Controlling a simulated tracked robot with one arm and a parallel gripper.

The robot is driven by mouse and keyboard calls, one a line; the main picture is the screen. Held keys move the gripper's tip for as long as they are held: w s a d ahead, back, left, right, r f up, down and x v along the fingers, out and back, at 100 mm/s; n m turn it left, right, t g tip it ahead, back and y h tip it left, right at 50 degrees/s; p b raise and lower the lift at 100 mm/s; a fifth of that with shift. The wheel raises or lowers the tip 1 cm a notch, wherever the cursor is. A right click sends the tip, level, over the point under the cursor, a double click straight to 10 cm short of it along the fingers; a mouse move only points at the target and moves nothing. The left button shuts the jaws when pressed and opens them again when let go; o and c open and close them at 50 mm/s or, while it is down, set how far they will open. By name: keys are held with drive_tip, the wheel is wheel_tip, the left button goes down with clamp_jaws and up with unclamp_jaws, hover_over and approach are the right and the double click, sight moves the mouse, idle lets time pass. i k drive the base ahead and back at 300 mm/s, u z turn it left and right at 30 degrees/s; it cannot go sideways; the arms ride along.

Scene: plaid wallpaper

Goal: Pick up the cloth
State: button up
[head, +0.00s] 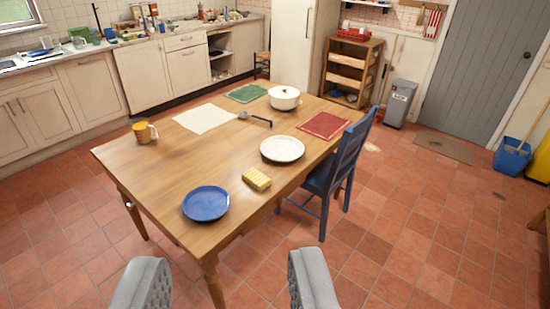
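A small yellow checked block (257,179), which looks like a folded cloth or a sponge, lies on the near right part of the wooden table (155,170). It is between a blue plate (206,203) and a white plate (282,149). A flat white cloth or mat (205,118) lies farther back on the table. A green mat (246,93) and a red mat (323,125) lie near the far end and right edge. My gripper (226,278) is open, with grey fingers wide apart and nothing between them. It is in front of the table, short of these things.
A yellow mug (145,132), a dark ladle (255,119) and a white pot (284,98) stand or lie on the table. A blue chair (345,165) is against its right side. Tiled floor (400,230) is clear to the right. Counters line the back left.

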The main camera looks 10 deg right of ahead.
sight(253, 177)
drive_tip(key=u, duration=0.2)
drive_tip(key=i, duration=2.25)
drive_tip(key=u, duration=0.05)
